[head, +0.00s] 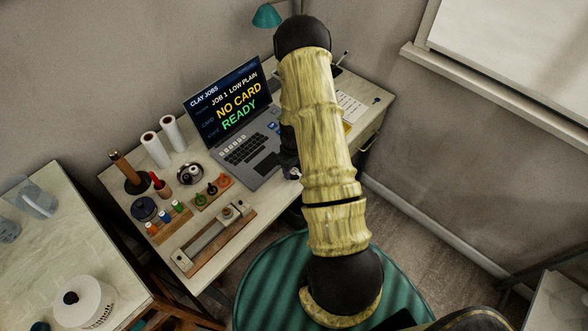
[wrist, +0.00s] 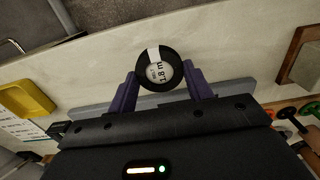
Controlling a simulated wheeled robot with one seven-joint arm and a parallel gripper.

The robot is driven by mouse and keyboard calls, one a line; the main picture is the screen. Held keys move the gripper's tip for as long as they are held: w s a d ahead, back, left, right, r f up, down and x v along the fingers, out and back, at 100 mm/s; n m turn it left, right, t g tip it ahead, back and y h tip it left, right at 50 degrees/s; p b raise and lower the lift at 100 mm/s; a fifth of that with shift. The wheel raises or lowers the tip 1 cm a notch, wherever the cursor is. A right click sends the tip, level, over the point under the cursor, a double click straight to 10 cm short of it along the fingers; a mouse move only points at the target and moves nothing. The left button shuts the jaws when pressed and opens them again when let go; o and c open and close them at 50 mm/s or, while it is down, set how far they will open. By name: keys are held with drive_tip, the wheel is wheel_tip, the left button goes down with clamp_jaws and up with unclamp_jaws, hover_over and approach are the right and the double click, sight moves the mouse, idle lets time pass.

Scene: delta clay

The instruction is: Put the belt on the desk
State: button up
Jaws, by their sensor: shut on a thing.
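My gripper (wrist: 160,76) shows in the wrist view with its two purple fingers shut on a small round black roll. The roll has a white label reading "1.8 m"; I take it to be the coiled belt (wrist: 171,54). It is held above the pale desk top (wrist: 235,45); the gap beneath is hard to judge. In the head view the desk (head: 207,156) stands against the wall, and my arm crosses in front of its right part. There my gripper is mostly hidden behind the arm, beside the laptop's right edge, and I cannot make out the belt clearly.
The open laptop (head: 232,105) sits mid-desk. Paper rolls (head: 165,140), a metal bowl (head: 190,174) and a wooden board with a metal bar (head: 213,237) crowd the left. A yellow tray (wrist: 27,98) lies at left in the wrist view. A green round seat (head: 262,285) stands in front.

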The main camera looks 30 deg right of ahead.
sight(294, 170)
drive_tip(key=shift+f, duration=1)
drive_tip(key=shift+f, duration=0.1)
drive_tip(key=o, duration=1)
drive_tip(key=shift+c, duration=0.2)
wheel_tip(294, 170, up, 12)
drive_tip(key=b, duration=0.2)
